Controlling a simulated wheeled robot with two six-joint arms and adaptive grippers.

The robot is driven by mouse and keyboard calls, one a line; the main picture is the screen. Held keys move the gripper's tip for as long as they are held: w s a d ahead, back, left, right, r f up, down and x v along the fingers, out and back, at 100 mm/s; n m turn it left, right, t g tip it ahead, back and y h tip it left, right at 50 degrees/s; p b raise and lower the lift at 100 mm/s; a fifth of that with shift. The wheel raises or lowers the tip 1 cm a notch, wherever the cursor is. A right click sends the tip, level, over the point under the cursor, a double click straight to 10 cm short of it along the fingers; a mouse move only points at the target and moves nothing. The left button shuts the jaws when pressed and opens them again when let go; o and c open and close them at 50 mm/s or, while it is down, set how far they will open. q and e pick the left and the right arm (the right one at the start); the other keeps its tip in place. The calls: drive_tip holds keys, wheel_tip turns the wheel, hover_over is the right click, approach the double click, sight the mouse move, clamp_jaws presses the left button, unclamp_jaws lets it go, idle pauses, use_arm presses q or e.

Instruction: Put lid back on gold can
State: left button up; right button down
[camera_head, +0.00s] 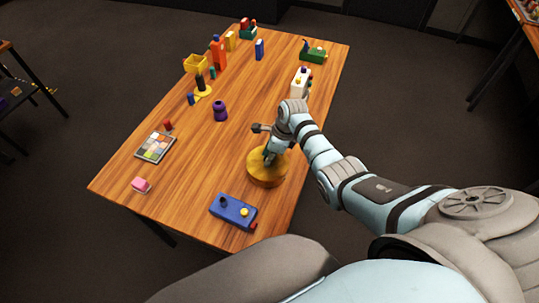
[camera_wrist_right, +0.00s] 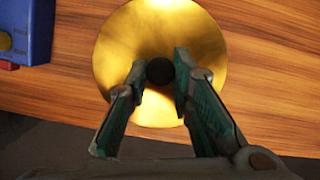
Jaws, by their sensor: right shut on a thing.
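The gold can (camera_head: 266,180) stands upright near the right edge of the wooden table in the head view. My right gripper (camera_head: 268,157) is right above it, pointing down. In the right wrist view a round gold lid (camera_wrist_right: 160,30) with a black knob (camera_wrist_right: 160,71) lies under my right gripper (camera_wrist_right: 161,64), whose two fingers are shut on the knob. The lid covers the can's top in these views. I cannot tell whether it rests on the rim or sits slightly above it. My left gripper does not show.
A blue panel box (camera_head: 233,211) with knobs sits just in front of the can. A purple piece (camera_head: 220,111), a colour tile tray (camera_head: 155,147) and a pink block (camera_head: 141,185) stand to the left. A white panel box (camera_head: 299,84) and several other items are farther back.

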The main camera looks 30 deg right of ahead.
drive_tip(key=shift+p, duration=0.35)
idle(0.5)
drive_tip(key=c, duration=1.3)
unclamp_jaws()
drive_tip(key=o, duration=0.5)
drive_tip(key=shift+c, duration=0.2)
